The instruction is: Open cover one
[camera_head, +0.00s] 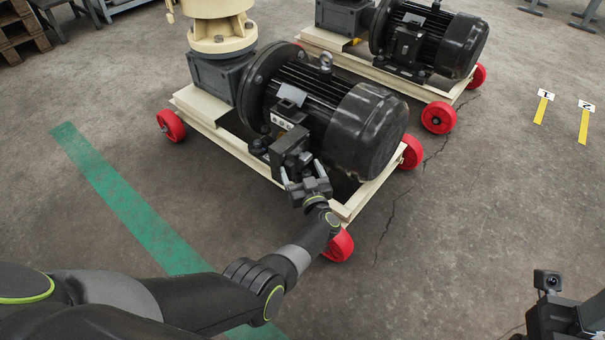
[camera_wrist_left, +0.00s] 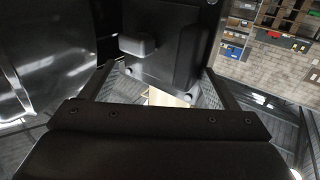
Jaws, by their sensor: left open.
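The nearer black motor (camera_head: 345,125) lies on a cream wheeled frame. A dark box with a cover (camera_head: 292,148) sits on its near side; no label naming it cover one is readable. My left gripper (camera_head: 302,173) is open at the box's near face, its two fingers spread. In the left wrist view, a dark panel (camera_wrist_left: 165,72) with a raised block-like knob (camera_wrist_left: 138,46) lies between and beyond the open fingers (camera_wrist_left: 158,68). I cannot tell whether the fingers touch it. My right gripper (camera_head: 568,316) shows only partly at the lower right corner; its fingers are unclear.
A second motor (camera_head: 430,42) on a similar wheeled frame stands behind. Red wheels (camera_head: 339,246) stick out from the frame (camera_head: 352,196). A green floor stripe (camera_head: 130,200) runs at left. Floor markers (camera_head: 543,105) lie at right. The floor at right is mostly clear.

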